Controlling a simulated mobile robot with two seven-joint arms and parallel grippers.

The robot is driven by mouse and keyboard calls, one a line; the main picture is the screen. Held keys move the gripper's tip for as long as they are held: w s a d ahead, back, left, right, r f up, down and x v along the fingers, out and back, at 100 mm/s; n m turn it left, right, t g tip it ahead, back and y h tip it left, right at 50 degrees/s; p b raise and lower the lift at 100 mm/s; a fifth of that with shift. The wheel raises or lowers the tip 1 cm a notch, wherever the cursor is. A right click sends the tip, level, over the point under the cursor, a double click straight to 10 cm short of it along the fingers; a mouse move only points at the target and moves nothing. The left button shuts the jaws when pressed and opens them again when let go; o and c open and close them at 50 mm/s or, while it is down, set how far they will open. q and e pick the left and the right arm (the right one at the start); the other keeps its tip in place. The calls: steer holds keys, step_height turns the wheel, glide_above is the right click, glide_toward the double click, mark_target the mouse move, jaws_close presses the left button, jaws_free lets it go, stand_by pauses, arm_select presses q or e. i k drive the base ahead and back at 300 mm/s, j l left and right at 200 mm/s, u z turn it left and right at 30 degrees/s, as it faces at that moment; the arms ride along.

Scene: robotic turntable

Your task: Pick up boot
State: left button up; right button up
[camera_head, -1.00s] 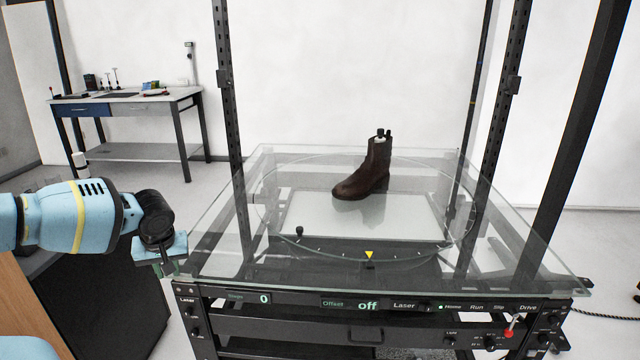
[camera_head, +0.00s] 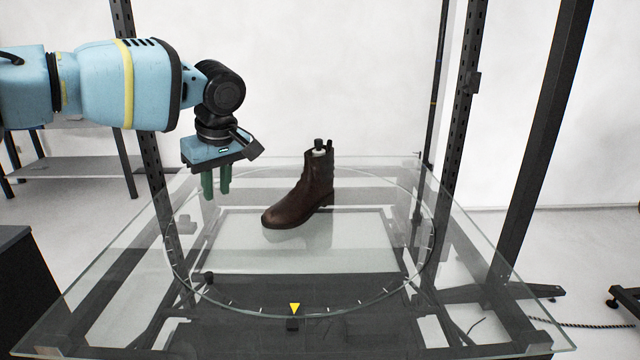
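The brown ankle boot (camera_head: 303,196) stands upright on the round glass turntable, its toe pointing left and toward me. A dark and white insert sticks out of its top. My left gripper (camera_head: 217,190) hangs to the left of the boot with its green fingers pointing down. Its two fingers are apart with a narrow gap and nothing between them. It does not touch the boot. My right gripper is not in view.
The glass top (camera_head: 120,270) has a scale ring with a yellow marker (camera_head: 295,309) at the front. Dark upright posts (camera_head: 460,130) stand at both sides of the turntable. A workbench (camera_head: 85,170) is behind my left arm.

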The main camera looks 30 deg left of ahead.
mark_target(315, 189)
steer(key=i, duration=1.25)
